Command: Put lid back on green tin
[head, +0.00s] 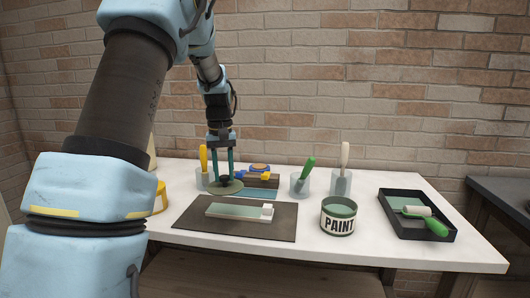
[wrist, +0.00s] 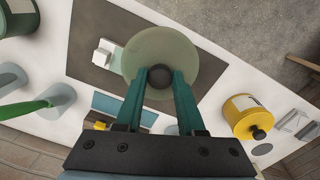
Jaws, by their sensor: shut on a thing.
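A green paint tin (head: 339,216) marked PAINT stands upright at the right of the dark mat. It shows partly in the upper left corner of the wrist view (wrist: 18,18). My gripper (head: 225,181) is shut on the dark knob of a round greenish lid (head: 226,190). In the wrist view the lid (wrist: 160,45) hangs below the fingers (wrist: 160,78), over part of the mat. In the head view the lid is left of the tin and apart from it. The tin's top looks green; I cannot make out its inside.
The dark mat (head: 195,232) bears a pale green strip with a white block. Cups with handled tools, including one glass (head: 300,184), stand behind it. A black roller tray (head: 447,236) is right of the tin. A yellow tin (wrist: 240,112) is at the left.

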